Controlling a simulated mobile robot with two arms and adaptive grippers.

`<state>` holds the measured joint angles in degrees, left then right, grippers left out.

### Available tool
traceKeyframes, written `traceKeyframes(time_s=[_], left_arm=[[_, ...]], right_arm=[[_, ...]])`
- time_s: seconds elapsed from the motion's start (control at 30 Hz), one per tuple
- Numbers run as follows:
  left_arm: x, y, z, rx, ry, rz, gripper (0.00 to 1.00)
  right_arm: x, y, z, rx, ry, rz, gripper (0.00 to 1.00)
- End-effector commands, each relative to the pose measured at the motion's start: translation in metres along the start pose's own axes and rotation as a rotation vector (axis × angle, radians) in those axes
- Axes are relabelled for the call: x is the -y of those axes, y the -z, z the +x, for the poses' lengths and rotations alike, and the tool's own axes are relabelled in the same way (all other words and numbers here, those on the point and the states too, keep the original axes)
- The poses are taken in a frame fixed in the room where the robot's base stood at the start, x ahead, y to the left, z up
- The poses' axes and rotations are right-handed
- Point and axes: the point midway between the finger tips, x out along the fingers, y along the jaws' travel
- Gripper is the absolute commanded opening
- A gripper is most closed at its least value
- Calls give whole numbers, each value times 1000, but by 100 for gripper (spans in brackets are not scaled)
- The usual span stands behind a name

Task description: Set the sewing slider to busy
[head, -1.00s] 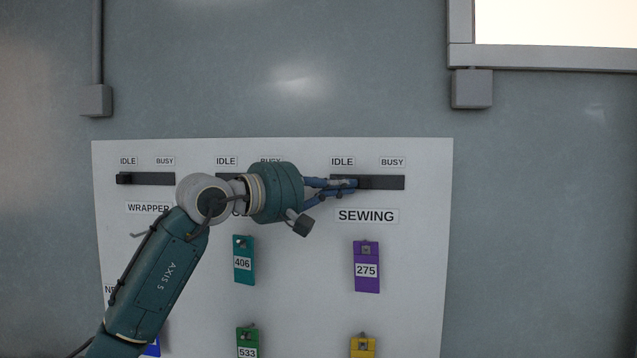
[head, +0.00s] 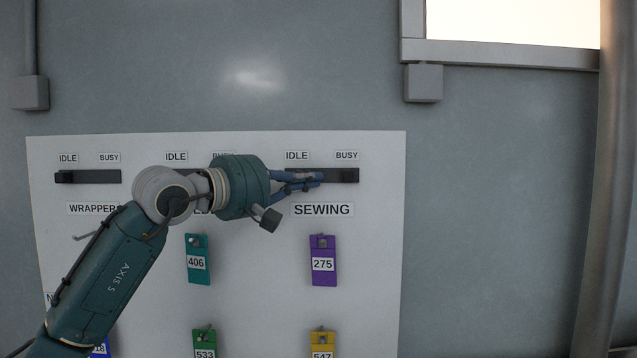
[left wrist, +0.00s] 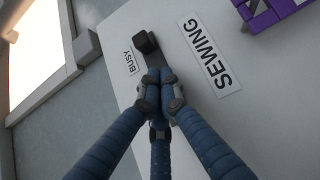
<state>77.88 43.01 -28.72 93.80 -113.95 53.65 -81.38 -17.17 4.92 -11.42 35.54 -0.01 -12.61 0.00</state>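The sewing slider is a dark horizontal track (head: 333,175) above the SEWING label (head: 322,210), between an IDLE label (head: 297,155) and a BUSY label (head: 346,155). Its black knob (head: 349,175) is at the right end, under BUSY. In the left wrist view the knob (left wrist: 146,42) stands beside the BUSY label (left wrist: 131,61), just beyond my fingertips. My left gripper (head: 318,180) reaches in from the left in front of the track, covering its left part. Its blue fingers are together and hold nothing; the tips (left wrist: 160,76) look apart from the knob. My right gripper is not in view.
The white board (head: 380,280) also carries the WRAPPER slider (head: 88,177) and a middle slider mostly hidden by my arm. Numbered tags hang below, including purple 275 (head: 323,262) and teal 406 (head: 197,260). A vertical post (head: 612,180) stands at right.

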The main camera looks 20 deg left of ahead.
Motion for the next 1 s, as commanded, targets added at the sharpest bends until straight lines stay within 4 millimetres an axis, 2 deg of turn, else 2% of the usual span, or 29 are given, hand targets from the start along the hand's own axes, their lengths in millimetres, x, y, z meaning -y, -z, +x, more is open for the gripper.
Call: traceKeyframes(time_s=[0.03, 0.2, 0.4, 0.6, 1.0], left_arm=[[4, 2, -15, -4, -3, 4, 0], [5, 1, -54, -5, -1, 4, 0], [2, 0, -87, -3, -1, 1, 0], [1, 0, -99, -2, 1, 0, 0], [0, 0, -99, -1, 0, 0, 0]], right_arm=[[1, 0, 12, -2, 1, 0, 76], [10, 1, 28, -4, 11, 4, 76], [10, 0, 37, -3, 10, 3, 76], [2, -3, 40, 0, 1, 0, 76], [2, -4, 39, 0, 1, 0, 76]])
